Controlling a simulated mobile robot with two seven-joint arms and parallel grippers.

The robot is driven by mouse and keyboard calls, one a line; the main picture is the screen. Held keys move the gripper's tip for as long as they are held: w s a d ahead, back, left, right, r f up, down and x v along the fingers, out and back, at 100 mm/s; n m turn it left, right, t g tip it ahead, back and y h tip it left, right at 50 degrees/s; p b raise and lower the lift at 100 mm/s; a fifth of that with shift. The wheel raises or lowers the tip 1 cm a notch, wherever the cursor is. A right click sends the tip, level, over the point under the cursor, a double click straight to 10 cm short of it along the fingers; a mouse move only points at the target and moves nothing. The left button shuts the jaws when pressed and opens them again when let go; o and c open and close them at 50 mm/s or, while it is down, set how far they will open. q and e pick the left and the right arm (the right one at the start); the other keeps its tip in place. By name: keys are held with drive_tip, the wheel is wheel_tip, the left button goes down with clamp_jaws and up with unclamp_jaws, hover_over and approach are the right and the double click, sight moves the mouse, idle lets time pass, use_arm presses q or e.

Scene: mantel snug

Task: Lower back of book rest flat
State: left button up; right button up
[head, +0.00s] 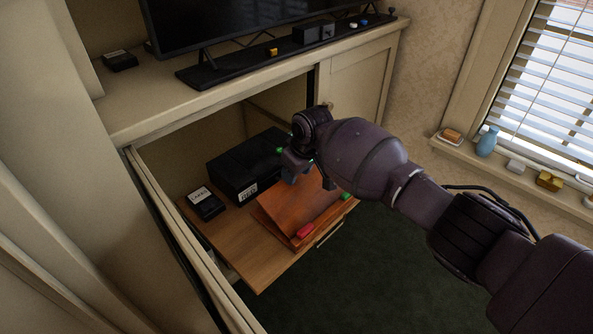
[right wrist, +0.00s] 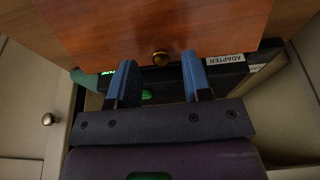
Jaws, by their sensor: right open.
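The book rest (head: 285,211) is a reddish wooden stand on a pulled-out wooden shelf in the cabinet. Its back panel is tilted up above its base. In the right wrist view the back panel (right wrist: 165,28) fills the top, with a small brass knob (right wrist: 161,59) at its edge. My right gripper (head: 300,172) is at the raised edge of the panel in the head view and hides part of it. In the right wrist view its blue-padded fingers (right wrist: 159,63) are open, one on each side of the knob, not closed on it. My left gripper is not in view.
A black box (head: 245,165) stands behind the book rest, and a small black labelled box (head: 205,203) lies left of it. Red (head: 305,231) and green (head: 346,196) pieces sit at the rest's front edge. The cabinet top (head: 150,112) is above the shelf.

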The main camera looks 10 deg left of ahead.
sight(305, 194)
drive_tip(key=shift+d+r, duration=0.1)
drive_tip(key=shift+r, duration=0.35)
use_arm(q)
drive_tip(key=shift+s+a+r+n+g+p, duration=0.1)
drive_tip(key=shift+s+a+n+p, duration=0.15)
drive_tip(key=shift+p, duration=0.4)
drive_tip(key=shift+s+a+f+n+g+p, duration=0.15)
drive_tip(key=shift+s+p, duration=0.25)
drive_tip(key=shift+p, duration=0.25)
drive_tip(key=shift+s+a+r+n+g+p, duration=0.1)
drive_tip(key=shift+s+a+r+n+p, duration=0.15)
drive_tip(key=shift+p, duration=0.4)
use_arm(e)
drive_tip(key=v, duration=0.9)
drive_tip(key=shift+r, duration=0.4)
